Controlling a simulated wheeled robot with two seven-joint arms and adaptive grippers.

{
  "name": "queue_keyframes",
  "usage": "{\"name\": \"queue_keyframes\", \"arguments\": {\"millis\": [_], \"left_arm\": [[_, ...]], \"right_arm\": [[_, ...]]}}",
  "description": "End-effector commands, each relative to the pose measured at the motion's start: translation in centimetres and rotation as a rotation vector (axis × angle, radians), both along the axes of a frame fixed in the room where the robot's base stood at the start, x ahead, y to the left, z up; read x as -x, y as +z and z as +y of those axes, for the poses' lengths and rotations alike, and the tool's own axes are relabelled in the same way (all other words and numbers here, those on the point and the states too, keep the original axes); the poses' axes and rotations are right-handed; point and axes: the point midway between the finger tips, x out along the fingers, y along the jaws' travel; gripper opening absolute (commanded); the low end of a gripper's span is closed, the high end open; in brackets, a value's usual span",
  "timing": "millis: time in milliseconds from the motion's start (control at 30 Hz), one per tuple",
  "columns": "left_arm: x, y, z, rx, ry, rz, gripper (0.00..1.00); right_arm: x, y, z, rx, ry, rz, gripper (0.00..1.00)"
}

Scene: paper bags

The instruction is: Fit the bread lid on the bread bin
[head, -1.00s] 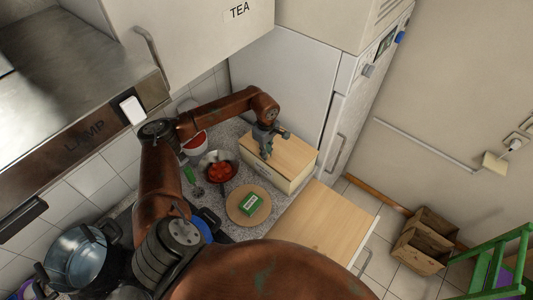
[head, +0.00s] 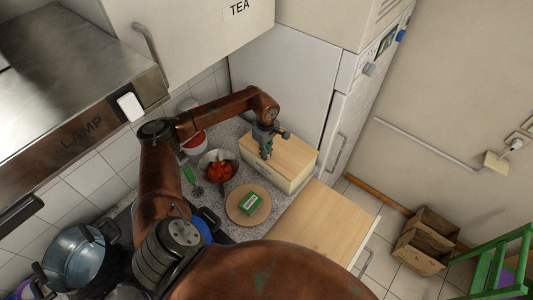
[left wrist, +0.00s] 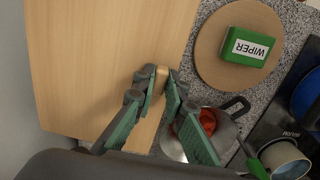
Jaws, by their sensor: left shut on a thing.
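The bread lid (head: 292,154) is a pale wooden board lying on top of the cream bread bin (head: 287,181), at the back of the counter beside the fridge. The lid also fills the left of the left wrist view (left wrist: 95,60). My left gripper (head: 266,153) is above the lid's left part, shut on its small wooden knob (left wrist: 161,71), with green-padded fingers on both sides of it. The lid's edges look roughly lined up with the bin, but I cannot tell whether it is fully seated. My right gripper is not in view.
A round board (head: 240,216) with a green wiper box (head: 250,204) lies in front of the bin. A metal bowl with red contents (head: 218,166) is left of it. The white fridge (head: 285,85) stands close behind. A wooden worktop (head: 325,222) is at right.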

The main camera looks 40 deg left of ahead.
Motion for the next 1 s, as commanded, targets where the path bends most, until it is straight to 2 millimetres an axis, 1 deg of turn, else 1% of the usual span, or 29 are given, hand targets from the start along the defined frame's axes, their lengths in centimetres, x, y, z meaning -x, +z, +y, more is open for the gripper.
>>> {"name": "queue_keyframes", "arguments": {"millis": [567,1000], "left_arm": [[-0.05,-0.06,-0.01,0.0,0.0,-0.001,0.0],[-0.04,-0.57,0.0,-0.001,0.0,-0.001,0.0]], "right_arm": [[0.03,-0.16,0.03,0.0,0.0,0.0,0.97],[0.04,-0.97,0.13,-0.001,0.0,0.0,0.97]]}}
